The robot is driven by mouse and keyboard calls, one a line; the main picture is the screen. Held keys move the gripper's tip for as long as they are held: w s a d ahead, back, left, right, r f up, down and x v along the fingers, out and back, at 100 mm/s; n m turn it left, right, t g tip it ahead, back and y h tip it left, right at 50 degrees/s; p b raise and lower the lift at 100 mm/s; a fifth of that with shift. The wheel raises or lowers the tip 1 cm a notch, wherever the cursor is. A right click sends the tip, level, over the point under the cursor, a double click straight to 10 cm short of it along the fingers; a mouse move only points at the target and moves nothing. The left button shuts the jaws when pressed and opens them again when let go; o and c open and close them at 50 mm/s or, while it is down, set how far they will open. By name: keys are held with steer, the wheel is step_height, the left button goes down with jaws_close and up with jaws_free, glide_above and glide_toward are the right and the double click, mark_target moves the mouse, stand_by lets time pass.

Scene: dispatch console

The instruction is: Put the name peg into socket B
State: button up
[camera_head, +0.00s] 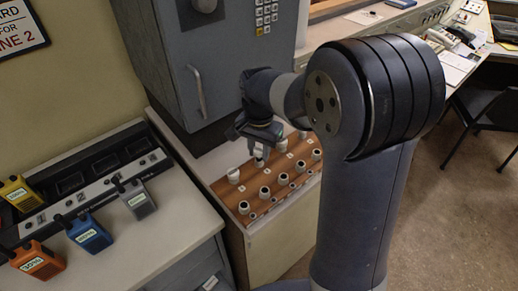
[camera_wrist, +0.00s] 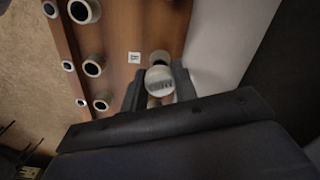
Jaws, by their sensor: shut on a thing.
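The name peg (camera_wrist: 160,80) has a pale round cap with dark, blurred lettering. My gripper (camera_wrist: 160,86) is shut on it, one dark finger on each side. In the head view my gripper (camera_head: 261,146) holds the pale peg (camera_head: 259,161) over the back part of the brown socket board (camera_head: 256,182). Just beyond the cap in the wrist view is a dark round opening (camera_wrist: 159,57), beside a small white label (camera_wrist: 134,57) whose letter I cannot read. The cap hides the peg's lower end, so I cannot tell whether it is in a socket. I cannot tell which socket is B.
Several white-rimmed sockets (camera_head: 265,193) line the board's front. Another pale piece (camera_head: 234,175) stands at the back left. A grey cabinet (camera_head: 215,95) rises close behind. Radios, including a blue one (camera_head: 89,234), are on the left counter (camera_head: 165,215). Open floor lies right.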

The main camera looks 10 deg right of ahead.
steer(key=shift+f+b, duration=0.3)
steer(key=shift+f, duration=0.7)
stand_by(1.8)
steer(key=o, duration=1)
steer(key=shift+r+p, duration=2.4)
steer(key=shift+r, duration=0.6)
steer(key=shift+r, duration=0.1)
